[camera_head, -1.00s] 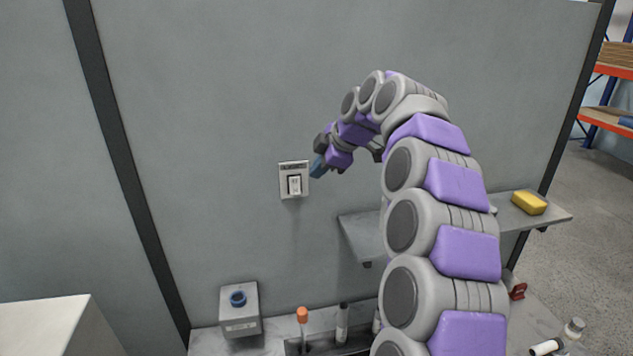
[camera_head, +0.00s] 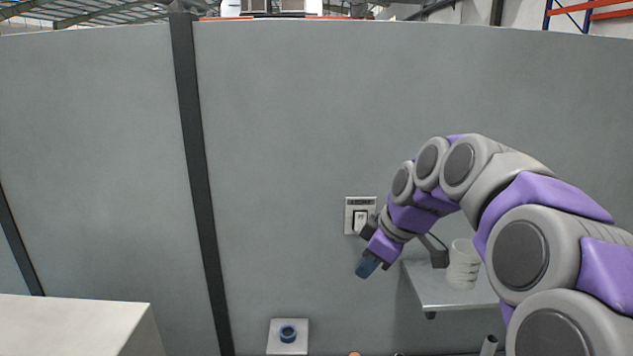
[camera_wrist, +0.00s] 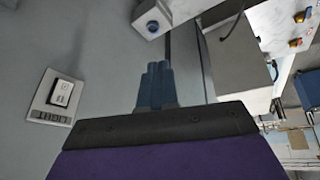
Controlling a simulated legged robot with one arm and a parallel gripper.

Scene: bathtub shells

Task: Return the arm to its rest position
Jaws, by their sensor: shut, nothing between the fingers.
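My gripper (camera_head: 367,267) is at the end of my purple and grey arm, pointing down and left in the head view. It sits just below the white light switch plate (camera_head: 360,215) on the grey wall, apart from the switch rocker. In the wrist view the blue fingers (camera_wrist: 158,72) are together with nothing between them. The switch plate (camera_wrist: 55,97) also shows at the left of the wrist view.
A wall shelf (camera_head: 450,290) holding a stack of white cups (camera_head: 462,265) is right of the gripper, partly behind my arm. A grey box with a blue button (camera_head: 288,335) stands below. A white block (camera_head: 75,325) is at lower left. Open wall lies left of the gripper.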

